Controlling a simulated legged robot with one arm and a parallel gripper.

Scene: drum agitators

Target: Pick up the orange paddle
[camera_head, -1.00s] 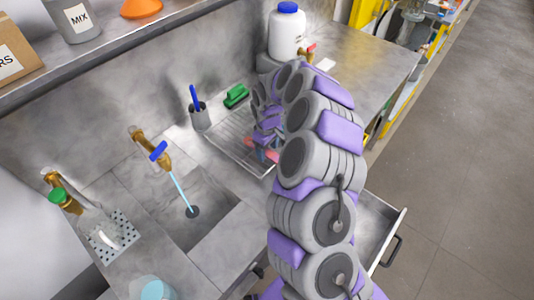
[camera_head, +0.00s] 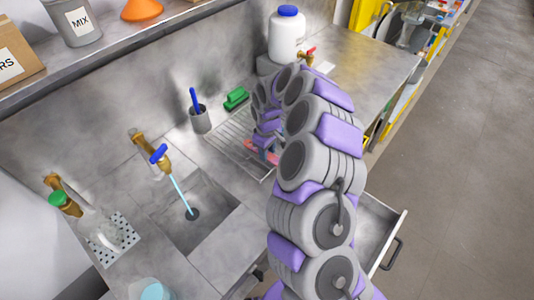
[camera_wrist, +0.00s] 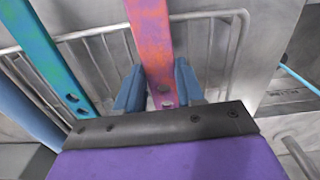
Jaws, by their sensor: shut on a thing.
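The orange paddle (camera_wrist: 151,38) shows in the wrist view as a long flat pinkish-orange bar with holes at its near end. My gripper (camera_wrist: 160,88) has its two blue fingers on either side of that end and is shut on it. A teal paddle (camera_wrist: 45,50) with holes lies to the left, apart from the fingers. Both are over a wire rack (camera_wrist: 215,14). In the head view my arm hides most of the gripper, and only small pinkish and blue bits show by the rack (camera_head: 232,150).
A sink with running water (camera_head: 178,190) is left of the rack. A grey cup with a blue-handled tool (camera_head: 200,119) and a green brush (camera_head: 236,97) stand behind it. A white jug (camera_head: 287,36) is at the back. An open drawer (camera_head: 385,235) juts out at the right.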

